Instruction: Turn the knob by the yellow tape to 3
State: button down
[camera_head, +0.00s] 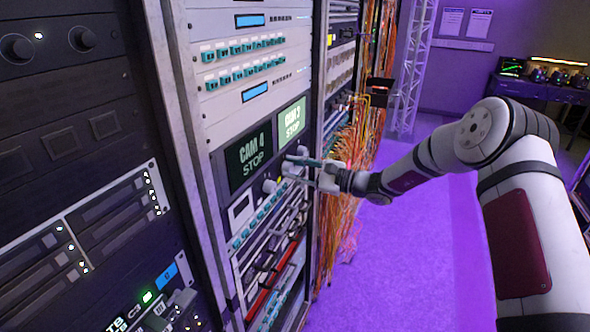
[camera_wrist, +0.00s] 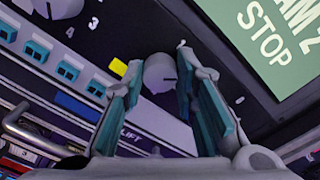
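A round grey knob (camera_wrist: 160,73) sits on the dark panel in the wrist view, with a small dark pointer line on its face. The yellow tape (camera_wrist: 118,68) is just left of it. My gripper (camera_wrist: 162,75) is open, with one teal-padded finger on each side of the knob; I cannot tell whether the pads touch it. The numbers around this knob are mostly hidden or too small to read.
Another grey knob (camera_wrist: 58,8) with printed numbers is at the upper left. A green STOP screen (camera_wrist: 275,40) is at the right. Teal connectors (camera_wrist: 68,72) line the strip below. Orange cables (camera_head: 350,150) hang beside the rack. The purple floor (camera_head: 410,250) is clear.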

jog(key=shift+m, duration=0.3)
jog(key=m+b, duration=0.1)
jog(key=m, duration=0.2)
jog(key=shift+w+m, duration=0.1)
jog(key=shift+m, duration=0.2)
jog(key=m+b, duration=0.1)
jog(key=m, duration=0.4)
jog(key=shift+m+b, duration=0.3)
jog(key=shift+b, duration=0.05)
dwell(0.3)
jog(key=c, duration=1.3)
grip_release()
jog(key=shift+d, duration=0.15)
jog(key=v, duration=1.1)
jog(key=shift+d+r, duration=0.1)
jog(key=shift+d, duration=0.25)
